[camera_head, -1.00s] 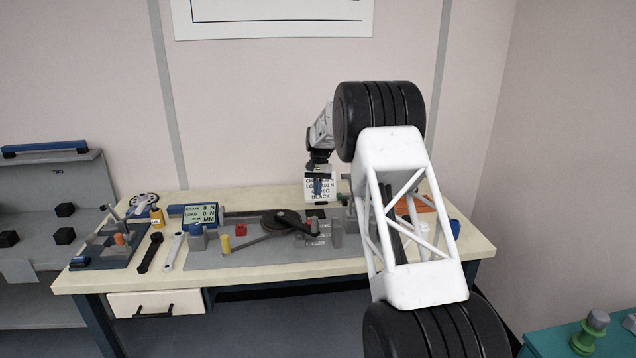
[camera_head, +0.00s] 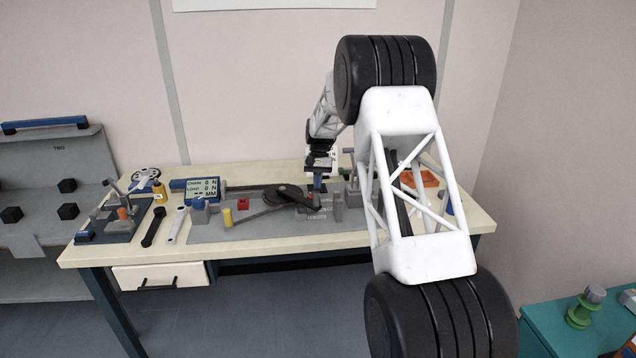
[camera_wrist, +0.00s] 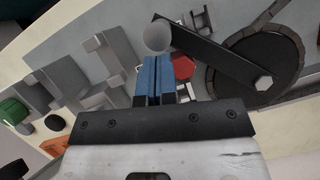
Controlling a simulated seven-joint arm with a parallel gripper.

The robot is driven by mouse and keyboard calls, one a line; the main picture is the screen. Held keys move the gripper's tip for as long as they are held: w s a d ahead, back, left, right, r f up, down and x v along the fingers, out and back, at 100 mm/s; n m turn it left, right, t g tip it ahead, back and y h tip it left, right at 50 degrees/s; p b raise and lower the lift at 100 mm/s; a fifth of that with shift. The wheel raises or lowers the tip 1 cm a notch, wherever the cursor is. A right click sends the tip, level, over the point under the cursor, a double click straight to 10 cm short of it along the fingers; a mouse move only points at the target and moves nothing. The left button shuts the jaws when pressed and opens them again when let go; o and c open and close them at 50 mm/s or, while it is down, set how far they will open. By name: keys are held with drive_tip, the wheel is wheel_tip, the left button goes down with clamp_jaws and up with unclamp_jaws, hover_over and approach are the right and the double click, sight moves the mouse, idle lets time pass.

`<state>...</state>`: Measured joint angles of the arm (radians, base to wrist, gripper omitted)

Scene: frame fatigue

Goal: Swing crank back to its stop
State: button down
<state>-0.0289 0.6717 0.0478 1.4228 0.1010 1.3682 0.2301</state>
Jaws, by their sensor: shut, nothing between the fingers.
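The crank is a black arm (camera_wrist: 220,57) running from a bolt on the dark toothed wheel (camera_wrist: 258,70) to a grey round knob (camera_wrist: 157,36) at its free end. In the head view the crank (camera_head: 290,192) and wheel lie on the bench plate, left of my gripper (camera_head: 317,186). In the wrist view the blue fingers of my gripper (camera_wrist: 156,62) are shut together and empty. Their tips are right by the knob; I cannot tell if they touch it. A red faceted piece (camera_wrist: 184,67) shows beside the fingers, under the crank arm.
Grey brackets and posts (camera_wrist: 100,60) stand close on the other side of the fingers in the wrist view. A display box (camera_head: 203,188), a yellow cylinder (camera_head: 227,217) and a red block (camera_head: 243,204) are on the left of the plate. An orange tray (camera_head: 420,178) lies at right.

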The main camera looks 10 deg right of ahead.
drive_tip(key=shift+s+a, duration=0.1)
idle(0.3)
drive_tip(key=shift+s+a+m+y, duration=0.3)
drive_tip(key=shift+s+a+m, duration=0.35)
drive_tip(key=shift+s+m, duration=0.15)
drive_tip(key=s+a+m+t+y, duration=0.2)
drive_tip(key=s+a+m, duration=0.2)
drive_tip(key=a+m, duration=0.6)
drive_tip(key=shift+a+t+y, duration=0.3)
drive_tip(key=shift+a+t, duration=0.1)
drive_tip(key=shift+a, duration=1.7)
drive_tip(key=shift+s+f, duration=0.1)
drive_tip(key=shift+f, duration=0.05)
